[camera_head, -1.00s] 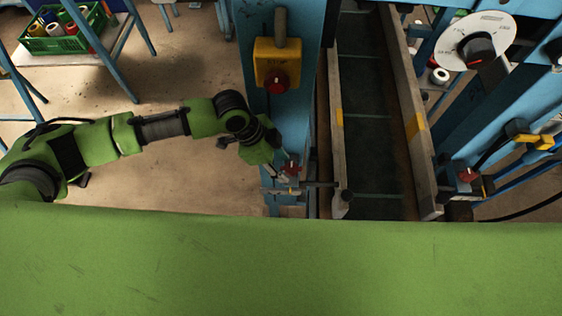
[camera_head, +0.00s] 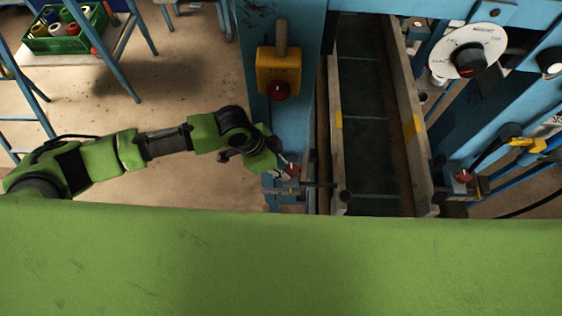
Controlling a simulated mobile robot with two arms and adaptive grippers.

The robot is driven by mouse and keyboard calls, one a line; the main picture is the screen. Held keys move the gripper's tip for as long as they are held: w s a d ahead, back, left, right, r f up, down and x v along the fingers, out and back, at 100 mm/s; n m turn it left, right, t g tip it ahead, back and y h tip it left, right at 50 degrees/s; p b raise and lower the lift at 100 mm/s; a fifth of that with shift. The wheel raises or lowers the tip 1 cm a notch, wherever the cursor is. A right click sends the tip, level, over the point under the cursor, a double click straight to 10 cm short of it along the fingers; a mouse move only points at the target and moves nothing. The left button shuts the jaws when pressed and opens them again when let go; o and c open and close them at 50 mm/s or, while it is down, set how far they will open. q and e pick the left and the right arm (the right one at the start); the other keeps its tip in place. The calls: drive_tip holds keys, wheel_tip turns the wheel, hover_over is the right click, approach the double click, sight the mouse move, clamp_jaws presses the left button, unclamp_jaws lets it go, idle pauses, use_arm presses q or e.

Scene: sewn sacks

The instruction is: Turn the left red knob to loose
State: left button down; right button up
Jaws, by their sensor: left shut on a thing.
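The left red knob (camera_head: 292,169) sits low on the blue post at the left side of the conveyor. My left gripper (camera_head: 284,168) reaches it from the left and is shut on it. The arm partly covers the knob, and the fingers are small in the view, so the knob's setting cannot be read. Another red knob (camera_head: 463,176) shows on the right side of the conveyor, with nothing touching it. My right gripper is not in view.
A yellow box with a red button (camera_head: 279,90) is on the blue post (camera_head: 291,125) above the knob. The conveyor (camera_head: 375,120) runs between wooden side rails. A white dial (camera_head: 467,52) is at the upper right. A green crate (camera_head: 68,43) stands at the upper left.

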sight(292, 176)
use_arm(q)
drive_tip(key=n, duration=0.1)
drive_tip(key=s+n+t+p, duration=0.1)
drive_tip(key=n, duration=0.1)
drive_tip(key=n+p, duration=0.1)
drive_tip(key=shift+s+d+r+n+t+y, duration=0.1)
drive_tip(key=shift+s+d+n+t+y, duration=0.05)
drive_tip(key=shift+d+n+t+y, duration=0.2)
drive_tip(key=n, duration=0.1)
drive_tip(key=n+t+y, duration=0.1)
drive_tip(key=n, duration=0.1)
drive_tip(key=d+n, duration=0.1)
drive_tip(key=n, duration=0.1)
drive_tip(key=shift+s+n+t+y, duration=0.25)
drive_tip(key=shift+s, duration=0.15)
drive_tip(key=n, duration=0.2)
drive_tip(key=d+n+y, duration=0.1)
drive_tip(key=shift+s+n+t, duration=0.1)
drive_tip(key=shift+n+t, duration=0.2)
drive_tip(key=shift+n, duration=0.1)
drive_tip(key=shift+d+n+y, duration=0.15)
drive_tip(key=shift+n+y, duration=0.45)
drive_tip(key=shift+n, duration=0.2)
drive_tip(key=c, duration=1.8)
unclamp_jaws()
drive_tip(key=shift+o, duration=0.2)
